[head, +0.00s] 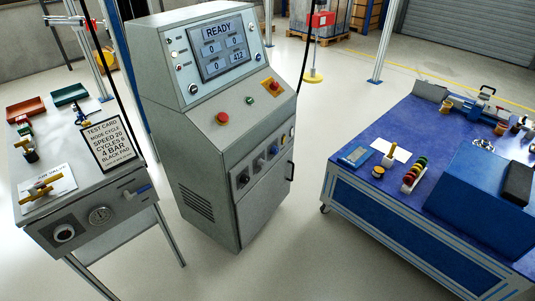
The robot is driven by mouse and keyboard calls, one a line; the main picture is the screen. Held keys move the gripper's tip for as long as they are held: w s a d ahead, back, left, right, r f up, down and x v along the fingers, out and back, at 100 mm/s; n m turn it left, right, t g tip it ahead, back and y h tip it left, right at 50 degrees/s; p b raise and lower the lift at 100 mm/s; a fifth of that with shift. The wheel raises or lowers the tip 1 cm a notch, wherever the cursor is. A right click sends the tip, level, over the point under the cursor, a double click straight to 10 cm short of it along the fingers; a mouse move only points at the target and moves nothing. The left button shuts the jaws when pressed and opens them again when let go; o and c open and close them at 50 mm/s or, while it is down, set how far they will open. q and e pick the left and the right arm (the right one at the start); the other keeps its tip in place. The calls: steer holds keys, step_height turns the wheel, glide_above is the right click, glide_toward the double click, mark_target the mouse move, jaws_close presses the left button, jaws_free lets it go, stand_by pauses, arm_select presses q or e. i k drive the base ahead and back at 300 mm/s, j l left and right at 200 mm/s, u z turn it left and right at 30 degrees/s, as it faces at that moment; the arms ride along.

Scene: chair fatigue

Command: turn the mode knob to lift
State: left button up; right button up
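A grey control console (215,130) stands in the middle of the view. Its screen (219,48) reads READY, with 0, 0, 0 and 412 in boxes. A dark round knob (194,88) sits at the lower left of the screen panel. A row of small controls runs along the lower front, with a dark knob (244,178) at its left end. Their labels are too small to read, so I cannot tell which is the mode knob or where it points. Neither of my grippers is in view.
A left bench carries a test card (108,141) reading MODE CYCLE, a gauge (100,214) and a black knob (64,233). The console's sloped top has a red button (222,118) and a red-on-yellow button (273,86). A blue-topped workbench (400,128) stands right. Floor between is clear.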

mark_target(245, 179)
steer(key=i+j+u, duration=0.1)
steer(key=i+j, duration=0.2)
steer(key=j, duration=0.2)
steer(key=i+j+u, duration=0.1)
steer(key=i+j, duration=0.25)
steer(key=j, duration=0.1)
